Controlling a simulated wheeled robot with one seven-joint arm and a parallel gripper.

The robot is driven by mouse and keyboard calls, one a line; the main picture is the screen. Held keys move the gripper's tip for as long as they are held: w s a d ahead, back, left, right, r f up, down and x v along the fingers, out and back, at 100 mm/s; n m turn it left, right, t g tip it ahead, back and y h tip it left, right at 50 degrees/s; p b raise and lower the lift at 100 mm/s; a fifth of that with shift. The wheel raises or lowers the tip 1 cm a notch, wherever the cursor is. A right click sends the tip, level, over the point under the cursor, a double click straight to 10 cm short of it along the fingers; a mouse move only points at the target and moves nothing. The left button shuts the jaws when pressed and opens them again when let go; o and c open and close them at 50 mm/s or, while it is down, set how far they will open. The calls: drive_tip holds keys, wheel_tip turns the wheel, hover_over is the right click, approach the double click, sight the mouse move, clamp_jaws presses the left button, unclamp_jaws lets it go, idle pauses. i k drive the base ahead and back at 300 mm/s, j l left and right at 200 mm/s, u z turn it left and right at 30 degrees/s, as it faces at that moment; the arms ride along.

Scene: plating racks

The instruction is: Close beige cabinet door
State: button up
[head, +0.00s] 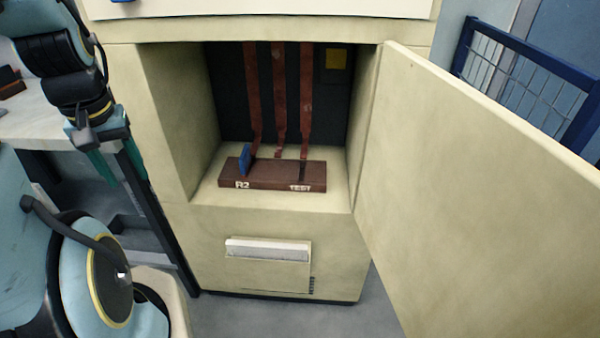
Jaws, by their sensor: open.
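The beige cabinet door (490,180) stands wide open. It is hinged at the right side of the opening and swings out toward me across the right of the view. The beige cabinet (180,235) stands in the middle with its compartment exposed. Inside are a dark red-brown block (270,184) marked "R2" and "TEST", a blue lever (245,160) on it, and reddish vertical straps (279,95). My gripper (122,172) is at the left, its green fingers open and pointing down. It is empty and apart from both cabinet and door.
A light table (35,115) with dark legs stands at the left, beside and behind my arm. A blue-framed mesh rack (530,85) stands behind the door at the upper right. A lower panel with a pale handle (267,250) is on the cabinet front. Grey floor (250,318) shows clear in front.

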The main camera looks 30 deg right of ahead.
sight(472, 220)
drive_tip(key=z, duration=0.8)
drive_tip(key=k+l, duration=0.2)
drive_tip(key=k, duration=0.25)
drive_tip(key=k+l, duration=0.2)
drive_tip(key=k, duration=0.3)
drive_tip(key=k+l, duration=0.15)
drive_tip(key=k, duration=0.3)
drive_tip(key=i, duration=0.35)
